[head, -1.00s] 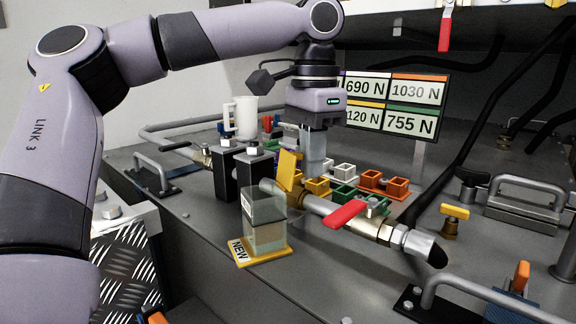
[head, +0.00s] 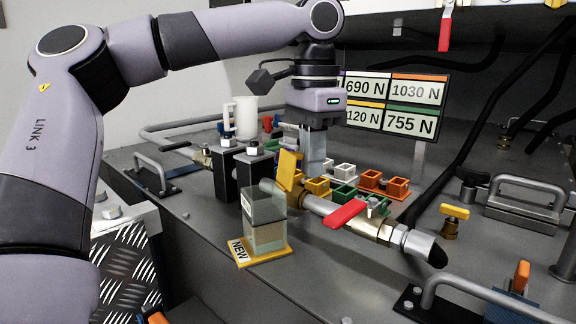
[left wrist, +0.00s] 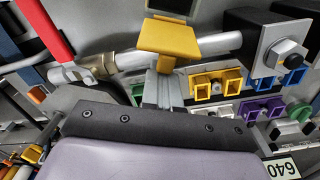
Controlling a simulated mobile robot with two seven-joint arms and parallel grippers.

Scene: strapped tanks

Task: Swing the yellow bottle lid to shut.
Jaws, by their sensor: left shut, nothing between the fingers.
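The yellow bottle is a clear, square-sided container (head: 265,218) on a yellow base marked NEW, at the near edge of the deck in the head view. The lid also shows in the left wrist view (left wrist: 168,40). My left gripper (head: 314,166) points down just behind and right of the lid. Its fingers (left wrist: 163,72) are shut and empty, close to the lid; I cannot tell if they touch it. My right gripper is not in view.
A pipe with a red-handled valve (head: 345,214) runs right of the bottle. Dark clamp blocks (head: 226,172) stand left. Small coloured square holders (head: 371,180) lie behind. A white mug (head: 245,118) and a force sign (head: 397,103) stand farther back.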

